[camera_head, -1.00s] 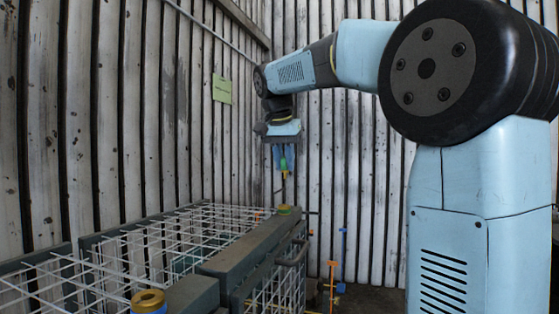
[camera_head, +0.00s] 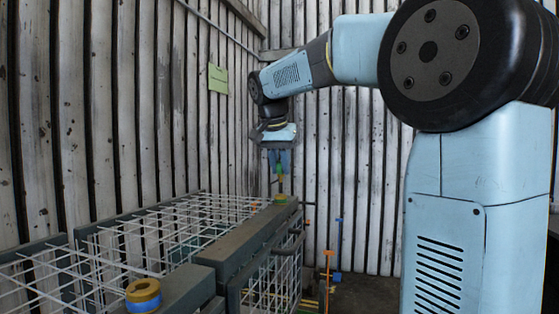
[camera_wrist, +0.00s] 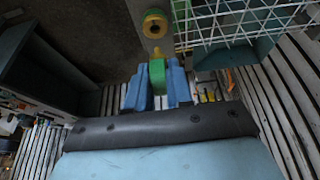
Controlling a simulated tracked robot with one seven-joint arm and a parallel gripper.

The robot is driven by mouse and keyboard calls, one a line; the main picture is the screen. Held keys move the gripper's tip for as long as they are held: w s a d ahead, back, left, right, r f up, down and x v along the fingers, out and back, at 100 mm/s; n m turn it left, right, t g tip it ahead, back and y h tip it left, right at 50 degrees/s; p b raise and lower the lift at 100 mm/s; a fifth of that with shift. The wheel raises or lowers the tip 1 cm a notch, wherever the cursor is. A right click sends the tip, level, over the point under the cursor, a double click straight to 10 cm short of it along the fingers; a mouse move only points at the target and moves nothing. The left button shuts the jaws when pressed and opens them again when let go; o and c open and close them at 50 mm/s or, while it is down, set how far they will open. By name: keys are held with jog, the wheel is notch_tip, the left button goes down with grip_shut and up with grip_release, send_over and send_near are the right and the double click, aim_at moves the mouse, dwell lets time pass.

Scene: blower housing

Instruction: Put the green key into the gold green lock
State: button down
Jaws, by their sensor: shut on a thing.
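My gripper (camera_head: 279,163) is shut on the green key (camera_wrist: 157,76) and holds it pointing down, above the far end of the dark beam. The key shows in the head view (camera_head: 281,175) as a small green piece with a thin yellowish shaft below. The gold green lock (camera_head: 281,198) sits on the beam just below the key. In the wrist view the lock (camera_wrist: 155,23) is a gold ring with a dark hole, beyond the key's tip. The tip looks close to the lock; I cannot tell whether they touch.
A gold lock with a blue band (camera_head: 143,295) sits on the nearer beam. White wire mesh (camera_head: 190,232) fills the dark-framed cage beside the beam. Orange and blue keys (camera_head: 330,268) stand to the right. A corrugated wall (camera_head: 345,160) rises behind.

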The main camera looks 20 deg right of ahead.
aim_at(280, 177)
jog(key=shift+f, duration=2.2)
jog(key=shift+f, duration=0.2)
jog(key=c, duration=0.9)
grip_release()
jog(key=v, duration=1.4)
jog(key=s+d+f+n+y, duration=0.1)
jog(key=s+f+n, duration=0.1)
jog(key=s+f, duration=0.6)
jog(key=s+d+f+n+t, duration=0.1)
jog(key=s+f+n, duration=0.1)
jog(key=s+f, duration=0.6)
jog(key=s+d+f+n+t+y, duration=0.1)
jog(key=s+f+n, duration=0.2)
jog(key=s+f, duration=0.4)
jog(key=shift+s+d+f+y, duration=0.1)
jog(key=shift+s+f+y, duration=0.1)
jog(key=shift+f, duration=0.9)
jog(key=shift+s+f+y, duration=0.1)
jog(key=shift+s+f, duration=0.1)
jog(key=shift+f, duration=0.95)
